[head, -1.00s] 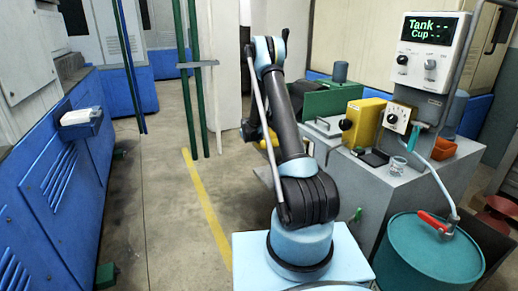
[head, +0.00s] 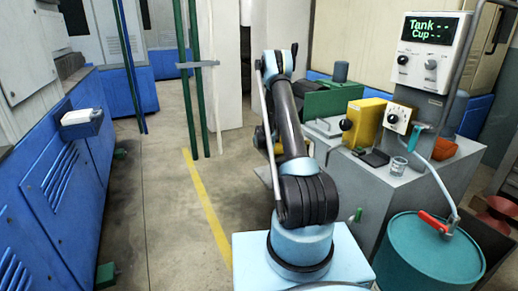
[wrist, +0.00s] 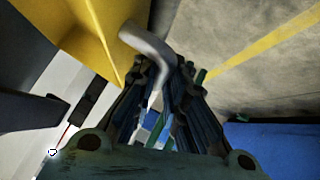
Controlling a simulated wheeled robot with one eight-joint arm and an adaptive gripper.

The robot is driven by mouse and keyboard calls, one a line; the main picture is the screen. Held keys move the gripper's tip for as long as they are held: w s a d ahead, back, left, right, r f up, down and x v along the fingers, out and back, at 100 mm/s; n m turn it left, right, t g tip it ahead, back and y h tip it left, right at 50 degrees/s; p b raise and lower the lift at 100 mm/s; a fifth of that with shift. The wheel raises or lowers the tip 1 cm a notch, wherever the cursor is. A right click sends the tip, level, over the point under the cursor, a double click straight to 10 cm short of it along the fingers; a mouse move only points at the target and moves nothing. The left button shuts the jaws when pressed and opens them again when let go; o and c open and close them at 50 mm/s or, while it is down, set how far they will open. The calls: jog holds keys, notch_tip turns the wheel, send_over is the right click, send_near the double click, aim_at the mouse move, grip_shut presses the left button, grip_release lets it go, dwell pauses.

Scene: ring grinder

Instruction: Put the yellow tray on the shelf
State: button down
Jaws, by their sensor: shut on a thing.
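The yellow tray (wrist: 72,42) fills the upper left of the wrist view, close to the camera and only partly in frame. A bent grey handle (wrist: 148,45) shows at its edge. My gripper (wrist: 165,85) is shut on this handle, with the dark ribbed fingers on either side of it. In the head view my arm stands in the middle and hides most of the gripper and tray. I cannot clearly pick out the shelf in either view.
A grey workbench (head: 372,190) with a yellow box (head: 366,122) and a small cup stands right of my arm. A teal drum (head: 430,255) is at front right. Blue cabinets (head: 50,200) line the left. Green posts (head: 192,80) stand behind open floor with a yellow line.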

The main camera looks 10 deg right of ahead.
jog(key=shift+d+f, duration=0.2)
jog(key=shift+f, duration=0.4)
jog(key=c, duration=1.6)
grip_release()
jog(key=s+r+m+g, duration=0.1)
jog(key=s+r+g, duration=0.1)
jog(key=s+r, duration=2.05)
jog(key=s+r+m+g, duration=0.1)
jog(key=s+r, duration=0.3)
jog(key=s, duration=0.4)
jog(key=s+r+g, duration=0.1)
jog(key=s+r, duration=0.2)
jog(key=s, duration=0.4)
jog(key=s+f+m+g, duration=0.1)
jog(key=s+f, duration=0.1)
jog(key=s, duration=1.5)
jog(key=s+f+m+g, duration=0.2)
jog(key=s, duration=1.6)
jog(key=shift+d+f, duration=0.25)
jog(key=shift+d, duration=0.15)
